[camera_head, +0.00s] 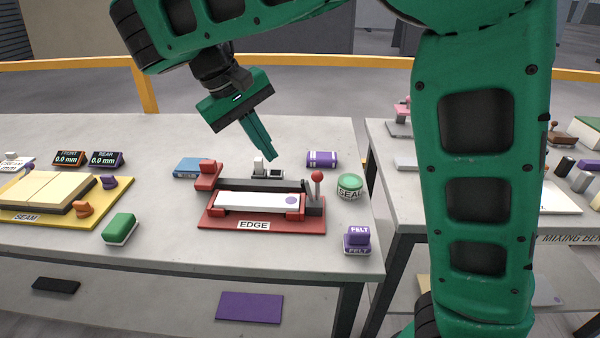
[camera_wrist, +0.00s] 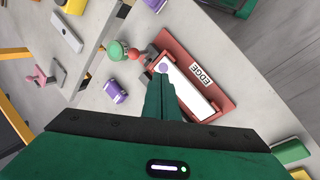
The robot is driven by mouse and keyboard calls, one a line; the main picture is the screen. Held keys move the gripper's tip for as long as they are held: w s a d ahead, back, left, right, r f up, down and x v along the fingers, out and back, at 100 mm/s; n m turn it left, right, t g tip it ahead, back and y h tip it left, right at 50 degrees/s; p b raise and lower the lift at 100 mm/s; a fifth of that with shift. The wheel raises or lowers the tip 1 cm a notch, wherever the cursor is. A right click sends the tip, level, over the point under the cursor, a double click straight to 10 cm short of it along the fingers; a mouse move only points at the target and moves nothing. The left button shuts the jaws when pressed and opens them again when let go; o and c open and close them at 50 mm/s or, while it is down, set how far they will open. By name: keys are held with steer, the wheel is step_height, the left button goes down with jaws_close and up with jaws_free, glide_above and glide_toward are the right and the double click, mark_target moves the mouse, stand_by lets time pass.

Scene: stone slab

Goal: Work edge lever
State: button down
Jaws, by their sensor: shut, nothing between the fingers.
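The edge station is a red base (camera_head: 260,222) labelled EDGE, with a white strip (camera_head: 245,202) between red clamps and a dark bar behind it. Its lever has a red ball knob (camera_head: 317,177) on an upright stalk at the right end. In the wrist view the knob (camera_wrist: 136,53) shows beyond the fingertips, near the green round tin. My gripper (camera_head: 271,158) is shut and empty, above and behind the dark bar, to the left of the lever and apart from it. In the wrist view my gripper (camera_wrist: 160,78) overlaps part of the station, hiding some of it.
A green round tin (camera_head: 350,186) stands close right of the lever. A purple block (camera_head: 321,159) lies behind, a FELT block (camera_head: 357,239) in front right, a blue block (camera_head: 190,167) at left. The yellow SEAM station (camera_head: 35,217) is far left. Slab is clear in front.

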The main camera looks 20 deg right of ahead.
steer(key=d+f, duration=0.8)
steer(key=shift+w+f, duration=0.3)
steer(key=shift+f, duration=0.05)
stand_by(0.3)
stand_by(0.5)
